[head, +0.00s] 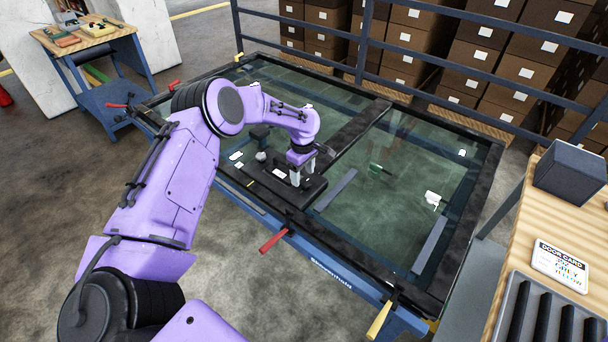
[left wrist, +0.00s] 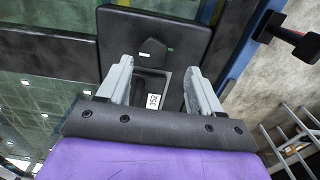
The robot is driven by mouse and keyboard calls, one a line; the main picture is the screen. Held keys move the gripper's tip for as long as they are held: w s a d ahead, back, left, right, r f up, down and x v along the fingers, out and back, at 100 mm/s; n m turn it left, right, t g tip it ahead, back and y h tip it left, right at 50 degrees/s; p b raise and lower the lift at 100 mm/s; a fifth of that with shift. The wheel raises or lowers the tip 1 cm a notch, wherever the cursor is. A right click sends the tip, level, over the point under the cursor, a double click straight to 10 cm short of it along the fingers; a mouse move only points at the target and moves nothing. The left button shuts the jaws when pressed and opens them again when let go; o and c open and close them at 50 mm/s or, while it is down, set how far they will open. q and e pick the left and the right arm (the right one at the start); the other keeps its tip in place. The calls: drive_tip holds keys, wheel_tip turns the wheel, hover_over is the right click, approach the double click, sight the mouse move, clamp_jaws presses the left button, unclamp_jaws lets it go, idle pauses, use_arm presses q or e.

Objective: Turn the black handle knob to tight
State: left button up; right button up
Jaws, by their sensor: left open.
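A black handle plate (head: 262,182) lies on the glass door panel near its front edge. In the left wrist view the plate (left wrist: 185,30) carries a black, roughly six-sided knob (left wrist: 152,50), with a small green mark beside it and a white one below. My left gripper (head: 302,180) points down over the plate in the head view. In the left wrist view its two grey fingers (left wrist: 158,90) stand apart, with a dark recess and a white label reading 352 visible between them. The knob is beyond the fingertips, not between them. My right gripper is not seen.
The black-framed glass panel (head: 476,208) rests on a blue trolley with red (head: 273,241) and yellow (head: 379,320) clamp handles. A wooden bench (head: 515,245) with a dark box (head: 572,172) and door card (head: 560,266) is at right. Blue rails and stacked cartons stand behind.

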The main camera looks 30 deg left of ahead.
sight(305, 181)
use_arm(q)
drive_tip(key=f, duration=0.1)
drive_tip(key=w+f, duration=0.1)
drive_tip(key=f, duration=0.1)
drive_tip(key=shift+w+f, duration=0.35)
drive_tip(key=shift+s+d+r, duration=0.1)
drive_tip(key=shift+s+r, duration=0.15)
drive_tip(key=shift+s, duration=0.05)
drive_tip(key=shift+s+r, duration=0.1)
drive_tip(key=c, duration=1.1)
drive_tip(key=shift+o, duration=0.2)
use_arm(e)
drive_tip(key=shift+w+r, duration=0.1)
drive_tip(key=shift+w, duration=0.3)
